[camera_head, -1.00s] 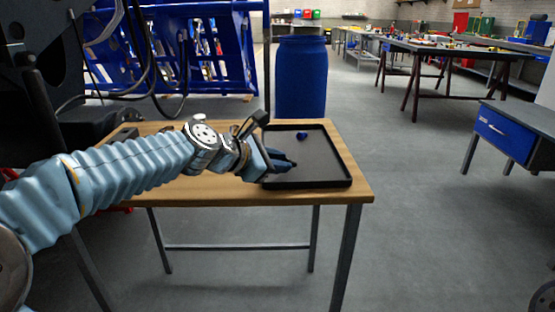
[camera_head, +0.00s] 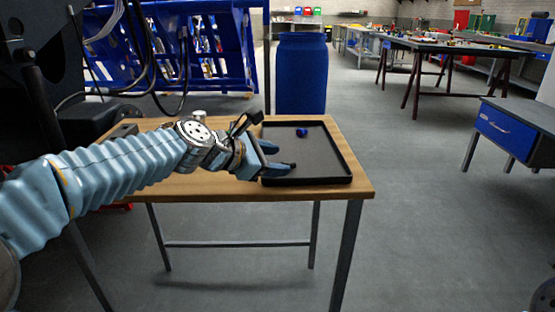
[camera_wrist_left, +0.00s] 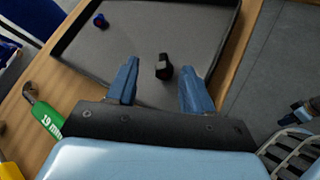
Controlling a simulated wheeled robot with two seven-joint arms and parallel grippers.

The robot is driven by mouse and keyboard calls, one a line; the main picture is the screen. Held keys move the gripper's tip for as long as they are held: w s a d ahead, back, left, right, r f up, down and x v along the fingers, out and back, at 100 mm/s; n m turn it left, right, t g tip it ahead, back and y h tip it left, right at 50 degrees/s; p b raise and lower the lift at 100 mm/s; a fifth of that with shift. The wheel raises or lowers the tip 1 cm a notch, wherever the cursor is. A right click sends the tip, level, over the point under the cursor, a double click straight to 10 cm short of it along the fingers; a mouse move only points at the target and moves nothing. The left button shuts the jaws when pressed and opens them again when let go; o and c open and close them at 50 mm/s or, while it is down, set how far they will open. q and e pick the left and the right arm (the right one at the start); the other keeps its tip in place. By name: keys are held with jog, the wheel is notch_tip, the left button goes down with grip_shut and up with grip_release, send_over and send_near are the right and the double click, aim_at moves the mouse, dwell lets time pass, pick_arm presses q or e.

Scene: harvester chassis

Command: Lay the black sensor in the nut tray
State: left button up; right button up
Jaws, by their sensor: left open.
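The nut tray (camera_head: 340,152) is a dark, shallow, rimmed tray on the wooden table; it also fills the upper wrist view (camera_wrist_left: 200,38). The black sensor (camera_wrist_left: 163,67) lies on the tray floor in the left wrist view, just beyond and between the fingertips, apart from both. In the head view I cannot clearly tell it from the dark fingertip. My left gripper (camera_head: 284,156) is open over the tray's left part, its blue fingers spread with nothing between them. My right gripper is not in view.
A small blue piece (camera_head: 302,132) lies in the tray's far part. A green 19 mm tool (camera_wrist_left: 43,115) lies left of the tray in the wrist view. A blue barrel (camera_head: 301,75) stands behind the wooden table (camera_head: 220,196). The tray's right side is clear.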

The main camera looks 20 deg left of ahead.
pick_arm(q)
jog(key=v, duration=1.2)
jog(key=shift+s+p, duration=0.2)
jog(key=shift+p, duration=0.1)
jog(key=shift+a+r, duration=0.1)
